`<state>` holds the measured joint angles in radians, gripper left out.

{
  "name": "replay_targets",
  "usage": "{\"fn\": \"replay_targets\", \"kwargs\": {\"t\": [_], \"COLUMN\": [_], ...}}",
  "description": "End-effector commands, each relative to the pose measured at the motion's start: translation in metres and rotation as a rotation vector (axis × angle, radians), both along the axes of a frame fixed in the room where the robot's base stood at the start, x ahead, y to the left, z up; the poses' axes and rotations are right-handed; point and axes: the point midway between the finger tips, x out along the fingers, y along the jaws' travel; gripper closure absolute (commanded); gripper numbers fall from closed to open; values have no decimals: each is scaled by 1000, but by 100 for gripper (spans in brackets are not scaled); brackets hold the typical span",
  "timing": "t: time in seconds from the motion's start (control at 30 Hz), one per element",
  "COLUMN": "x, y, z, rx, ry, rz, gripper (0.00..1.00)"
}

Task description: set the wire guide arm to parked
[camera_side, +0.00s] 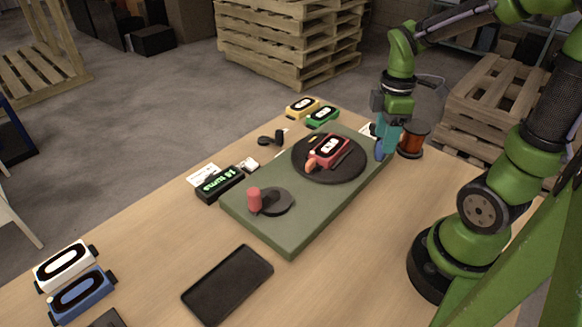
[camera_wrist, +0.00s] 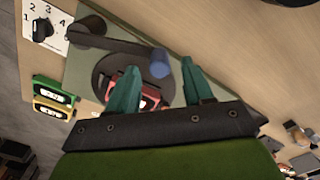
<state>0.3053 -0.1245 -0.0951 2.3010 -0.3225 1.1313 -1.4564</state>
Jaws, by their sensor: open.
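The wire guide arm (camera_wrist: 130,47) is a dark bar running from a round hub at the upper left of the wrist view to a blue upright handle (camera_wrist: 158,66). The bar lies across the edge of the dark turntable (camera_wrist: 104,70). My gripper (camera_wrist: 161,73) is open, with one teal finger on each side of the blue handle; I cannot tell whether either touches it. In the side view my gripper (camera_side: 385,143) points down at the far right end of the green base (camera_side: 290,237). It hides most of the guide arm there.
A red detector (camera_side: 332,148) sits on the turntable. A red-handled crank (camera_side: 255,201) stands at the base's near end. A copper spool (camera_side: 412,140) stands close right of my gripper. A numbered card with a knob (camera_wrist: 41,29) lies beside the base. A black tray (camera_side: 228,284) lies in front.

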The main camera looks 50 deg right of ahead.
Motion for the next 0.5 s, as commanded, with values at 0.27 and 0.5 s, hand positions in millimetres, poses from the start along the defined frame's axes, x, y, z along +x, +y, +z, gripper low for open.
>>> {"fn": "replay_targets", "kwargs": {"t": [0.27,0.5], "x": [1,1], "y": [-1,-1], "z": [71,116], "rx": [-2,-2], "ry": [-8,-4], "rz": [-1,0], "gripper": [49,49]}}
